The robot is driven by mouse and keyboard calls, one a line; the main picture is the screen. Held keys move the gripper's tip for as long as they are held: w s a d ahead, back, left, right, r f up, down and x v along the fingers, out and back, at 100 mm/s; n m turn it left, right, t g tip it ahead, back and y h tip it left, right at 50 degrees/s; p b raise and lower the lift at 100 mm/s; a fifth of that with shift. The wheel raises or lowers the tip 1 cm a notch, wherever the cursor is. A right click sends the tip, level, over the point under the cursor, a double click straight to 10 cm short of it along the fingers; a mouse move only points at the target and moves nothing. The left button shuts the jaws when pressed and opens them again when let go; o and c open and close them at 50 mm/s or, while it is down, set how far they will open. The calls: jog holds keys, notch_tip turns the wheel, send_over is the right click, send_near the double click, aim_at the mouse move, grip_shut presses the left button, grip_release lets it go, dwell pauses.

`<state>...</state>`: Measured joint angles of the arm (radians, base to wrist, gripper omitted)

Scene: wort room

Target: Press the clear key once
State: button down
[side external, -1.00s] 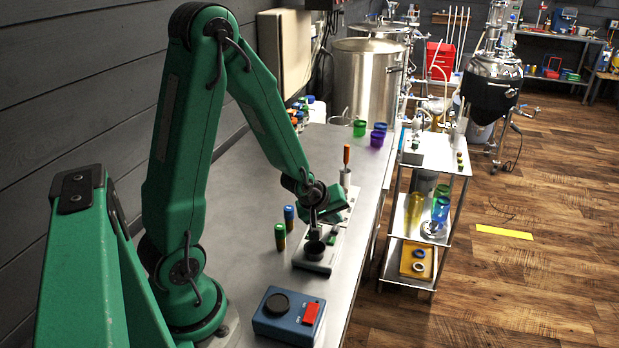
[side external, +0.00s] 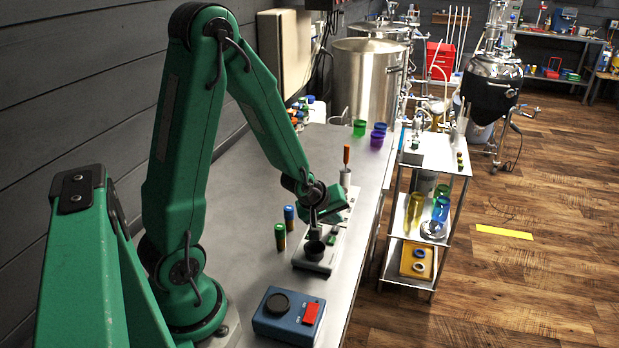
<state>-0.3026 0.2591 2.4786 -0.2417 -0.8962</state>
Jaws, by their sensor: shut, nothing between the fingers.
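A long pale instrument (side external: 311,265) lies on the steel bench below my gripper. It carries a dark round cup or knob (side external: 314,250) at its near end and a small green key (side external: 332,239) beside it. I cannot read any label, so I cannot tell which key is the clear key. My gripper (side external: 315,226) points down over the instrument, close above the dark round part and just left of the green key. It is shut and empty. Whether its tips touch anything is too small to tell. My wrist hides part of the instrument's middle.
A blue box (side external: 290,318) with a black knob and red switch stands nearer on the bench (side external: 240,200). Two capped vials (side external: 280,238) stand left of the instrument. An orange-handled tool (side external: 346,160) stands upright behind it. Green and purple cups (side external: 377,139) are farther back.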

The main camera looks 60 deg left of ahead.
aim_at(333, 230)
jog(key=shift+f, duration=0.2)
jog(key=shift+a+f, duration=0.15)
jog(key=shift+f, duration=0.05)
jog(key=shift+f, duration=0.4)
dwell(1.3)
dwell(0.3)
jog(key=shift+r, duration=0.8)
jog(key=shift+r, duration=0.15)
jog(key=shift+r, duration=2.4)
